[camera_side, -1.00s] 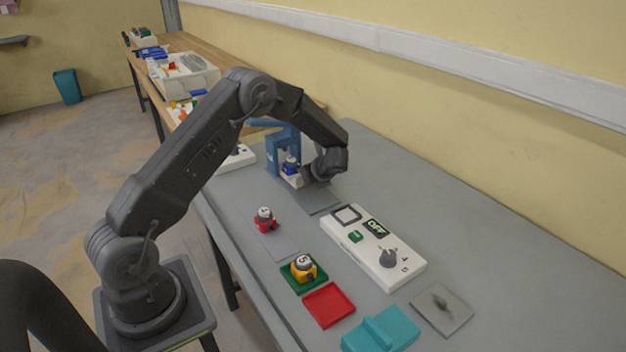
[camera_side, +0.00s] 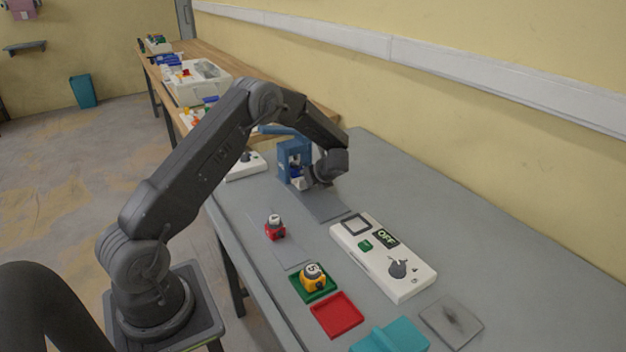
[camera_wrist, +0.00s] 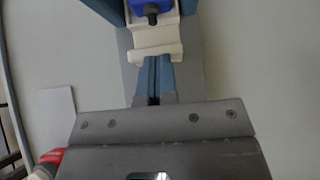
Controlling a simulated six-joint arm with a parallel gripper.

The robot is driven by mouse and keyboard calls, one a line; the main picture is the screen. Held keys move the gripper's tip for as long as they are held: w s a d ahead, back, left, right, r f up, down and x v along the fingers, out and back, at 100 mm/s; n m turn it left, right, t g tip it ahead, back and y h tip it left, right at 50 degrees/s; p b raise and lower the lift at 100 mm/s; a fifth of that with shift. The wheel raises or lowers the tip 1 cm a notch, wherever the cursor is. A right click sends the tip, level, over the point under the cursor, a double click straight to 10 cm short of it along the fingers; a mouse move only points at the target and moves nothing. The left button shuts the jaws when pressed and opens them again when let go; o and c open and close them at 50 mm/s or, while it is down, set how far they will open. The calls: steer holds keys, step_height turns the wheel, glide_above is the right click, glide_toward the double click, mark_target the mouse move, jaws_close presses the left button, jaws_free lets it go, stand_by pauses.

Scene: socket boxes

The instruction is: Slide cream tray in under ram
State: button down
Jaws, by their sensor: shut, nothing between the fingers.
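The blue press (camera_side: 290,155) stands at the far end of the grey table, its lever arm at the top; its ram is hard to make out. The cream tray (camera_side: 299,184) sits at the press's open front, partly inside the frame, carrying a blue piece with a dark knob. The wrist view shows the tray (camera_wrist: 155,45) between the blue sides of the press, with the blue piece (camera_wrist: 150,6) cut by the top edge. My gripper (camera_wrist: 155,62) is shut and empty, its fingertips at the tray's front edge, seemingly touching it.
A white switch box (camera_side: 384,258) marked OFF, a red piece (camera_side: 275,228), a yellow piece (camera_side: 313,277) on a green pad, a red tray (camera_side: 337,315) and a teal block (camera_side: 392,338) lie nearer. Another white box (camera_side: 246,166) stands left of the press.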

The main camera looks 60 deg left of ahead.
steer(key=d, duration=0.3)
steer(key=d+r, duration=0.1)
steer(key=shift+w+d, duration=0.1)
steer(key=shift+d, duration=0.3)
steer(key=s+d+r+n+t+h, duration=0.1)
steer(key=s+d+r+n, duration=0.15)
steer(key=d+r, duration=0.45)
steer(key=s+d+r+n+h, duration=0.1)
steer(key=s+d+r+n, duration=0.15)
steer(key=d+r, duration=0.4)
steer(key=s+d+r+n+t+h, duration=0.1)
steer(key=s+d+r+n+h, duration=0.1)
steer(key=s, duration=0.5)
steer(key=s+d+r+n+t+h, duration=0.2)
steer(key=s+d+r+n+h, duration=0.1)
steer(key=s+d+n, duration=0.3)
steer(key=s+d+r+n+t+h, duration=0.1)
steer(key=s+d+r+n, duration=0.4)
steer(key=s, duration=0.5)
steer(key=shift+s+d+t+h, duration=0.15)
steer(key=shift+t+h, duration=0.15)
steer(key=shift+h, duration=0.4)
